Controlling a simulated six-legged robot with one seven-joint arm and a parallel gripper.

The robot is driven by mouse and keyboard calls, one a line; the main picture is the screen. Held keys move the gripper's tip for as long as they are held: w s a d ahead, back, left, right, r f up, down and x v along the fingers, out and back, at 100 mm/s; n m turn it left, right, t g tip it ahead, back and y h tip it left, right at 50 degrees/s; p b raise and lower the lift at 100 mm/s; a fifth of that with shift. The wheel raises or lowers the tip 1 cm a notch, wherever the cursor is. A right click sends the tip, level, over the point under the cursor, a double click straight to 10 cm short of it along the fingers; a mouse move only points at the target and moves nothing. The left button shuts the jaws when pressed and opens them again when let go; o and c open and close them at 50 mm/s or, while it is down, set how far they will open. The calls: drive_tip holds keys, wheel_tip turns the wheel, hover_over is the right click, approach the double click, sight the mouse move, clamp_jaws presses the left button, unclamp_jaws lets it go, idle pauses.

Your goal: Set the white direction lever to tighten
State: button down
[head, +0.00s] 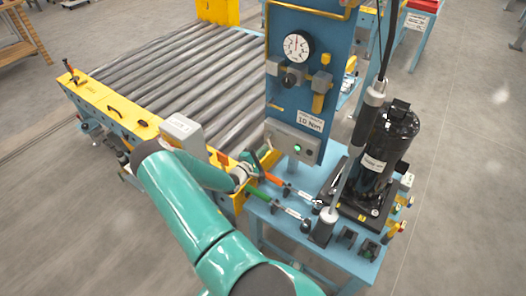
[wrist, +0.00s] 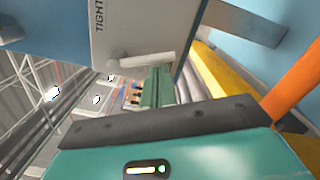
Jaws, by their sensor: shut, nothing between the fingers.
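The white direction lever (wrist: 148,61) shows in the wrist view on the pale face of a control box (wrist: 130,30). The lettering "TIGHT" is partly readable beside it, turned sideways. The lever lies roughly across the picture; its set position cannot be told. My gripper (wrist: 157,80) is shut and empty, its green fingers just below the lever in the picture; I cannot tell whether they touch it. In the head view my gripper (head: 257,160) is beside the left side of the grey control box (head: 293,141), which has a green light. The lever cannot be made out there.
An orange-handled tool (head: 277,182) and a green-handled tool (head: 259,194) lie close below my gripper. A black compressor (head: 384,152) stands right on the blue bench (head: 345,258). The roller conveyor (head: 180,75) with yellow edges is at left. A blue panel (head: 310,75) holds a gauge.

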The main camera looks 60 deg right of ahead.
drive_tip(key=shift+s, duration=0.15)
drive_tip(key=n, duration=0.2)
drive_tip(key=s+n, duration=0.2)
drive_tip(key=n, duration=0.1)
drive_tip(key=shift+s+a+r+n, duration=0.2)
drive_tip(key=shift+a+r+n, duration=0.1)
drive_tip(key=shift+r, duration=0.1)
drive_tip(key=n, duration=0.1)
drive_tip(key=s+r+n, duration=0.1)
drive_tip(key=shift+n+h, duration=0.3)
drive_tip(key=shift+n, duration=0.1)
drive_tip(key=n, duration=0.1)
drive_tip(key=s+r+n, duration=0.1)
drive_tip(key=n, duration=0.1)
drive_tip(key=shift+a+r, duration=0.1)
drive_tip(key=shift+r+n, duration=0.1)
drive_tip(key=shift+n, duration=0.2)
drive_tip(key=shift+s+r, duration=0.1)
drive_tip(key=shift+r, duration=0.25)
